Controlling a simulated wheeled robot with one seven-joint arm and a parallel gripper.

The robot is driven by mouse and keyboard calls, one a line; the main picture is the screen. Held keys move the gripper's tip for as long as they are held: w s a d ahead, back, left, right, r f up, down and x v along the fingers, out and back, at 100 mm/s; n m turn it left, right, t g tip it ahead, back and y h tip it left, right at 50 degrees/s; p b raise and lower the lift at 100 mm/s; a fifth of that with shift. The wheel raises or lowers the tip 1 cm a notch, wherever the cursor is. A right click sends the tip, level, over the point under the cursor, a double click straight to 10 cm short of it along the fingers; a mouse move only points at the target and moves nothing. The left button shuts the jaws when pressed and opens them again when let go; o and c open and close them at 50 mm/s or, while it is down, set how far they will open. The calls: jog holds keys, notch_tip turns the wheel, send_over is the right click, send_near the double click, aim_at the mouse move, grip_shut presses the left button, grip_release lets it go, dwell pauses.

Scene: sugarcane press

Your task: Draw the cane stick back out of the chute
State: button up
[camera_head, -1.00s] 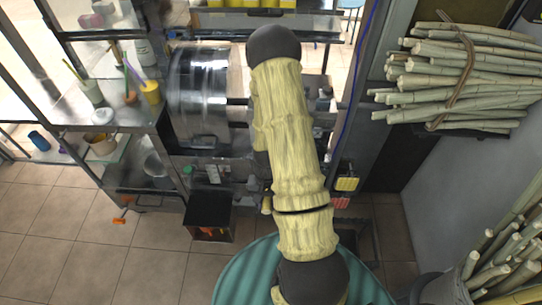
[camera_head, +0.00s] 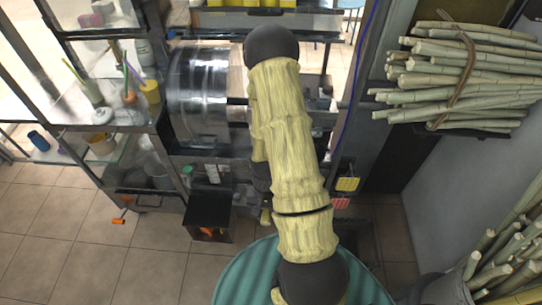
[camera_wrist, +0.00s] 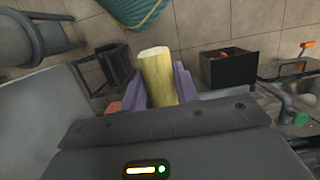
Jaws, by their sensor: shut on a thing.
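The cane stick (camera_wrist: 158,76) is a thick pale yellow piece, seen in the wrist view with its cut end pointing away from the camera. The purple fingers of my gripper (camera_wrist: 161,88) are shut on it, one on each side. In the head view my arm covers the gripper; a small pale end (camera_head: 266,216) below the arm's edge looks like the stick. The press (camera_head: 198,95) with its shiny metal drum stands left of my arm. The chute is hidden or cannot be made out, so whether the stick is still inside it cannot be told.
A dark open box (camera_head: 208,216) with something orange in it sits below the press. Shelves with cups (camera_head: 95,115) stand at left. A bundle of cane (camera_head: 460,75) lies at upper right, more cane (camera_head: 505,250) stands at lower right. A teal ribbed drum (camera_head: 240,275) is in front.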

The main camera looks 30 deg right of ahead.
jog(key=shift+s+a, duration=0.5)
jog(key=shift+s, duration=0.2)
jog(key=o, duration=1)
jog(key=shift+o, duration=0.2)
jog(key=v, duration=1.7)
jog(key=shift+r+b, duration=0.25)
jog(key=shift+b, duration=0.15)
jog(key=shift+a, duration=0.1)
